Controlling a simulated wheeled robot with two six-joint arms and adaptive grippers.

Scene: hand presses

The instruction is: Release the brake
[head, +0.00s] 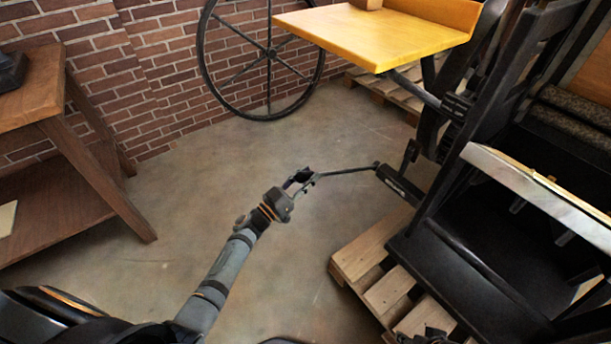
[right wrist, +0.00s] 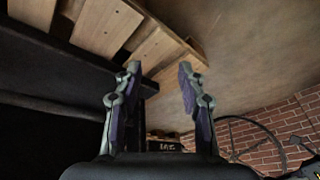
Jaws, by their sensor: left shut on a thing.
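A thin dark lever (head: 346,171) sticks out to the left from a dark bracket (head: 400,185) low on the black press (head: 490,270). I take this lever to be the brake. My left gripper (head: 303,179) is shut on its free end, above the open floor. My right gripper (right wrist: 157,88) is open in the right wrist view, with nothing seen between its fingers. Only a small dark part of it shows at the bottom edge of the head view (head: 430,338).
The press stands on a wooden pallet (head: 362,250). A yellow board (head: 375,35) juts out above the lever. A large spoked wheel (head: 270,53) is by the brick wall (head: 165,70). A wooden table (head: 85,150) stands left. The concrete floor between is clear.

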